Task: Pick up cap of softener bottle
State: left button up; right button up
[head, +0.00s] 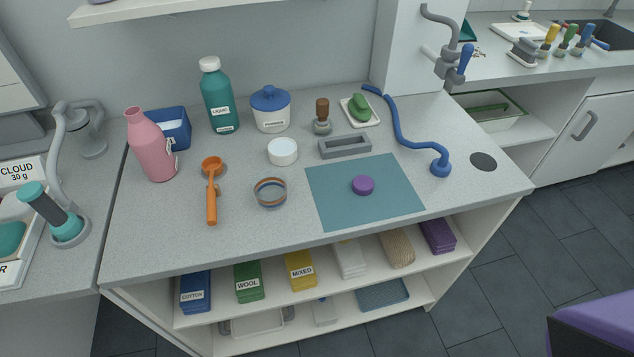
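A pink bottle (153,146) stands upright at the left of the counter, with a label turned to the right that I cannot read. Its narrow neck shows no separate cap of another colour. A teal bottle (221,101) with a label like "LIQUID" stands behind it to the right, with a white cap (209,64) on top. A small round purple piece (362,185), shaped like a cap, lies on the teal mat (330,212). I cannot tell from labels which bottle is the softener. Neither of my grippers is in view.
An orange scoop (212,190), a ring-shaped band (270,192), a white round tub (282,151), a blue-lidded pot (270,108) and a grey slotted block (344,146) share the counter (150,235). A blue hose (400,130) curves at the right. The front left edge is clear.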

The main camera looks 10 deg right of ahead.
aim_at(362, 184)
jog(key=i+j+z, duration=0.1)
jog(key=z, duration=0.4)
jog(key=i+j+z, duration=0.2)
jog(key=z, duration=0.25)
jog(key=i, duration=0.1)
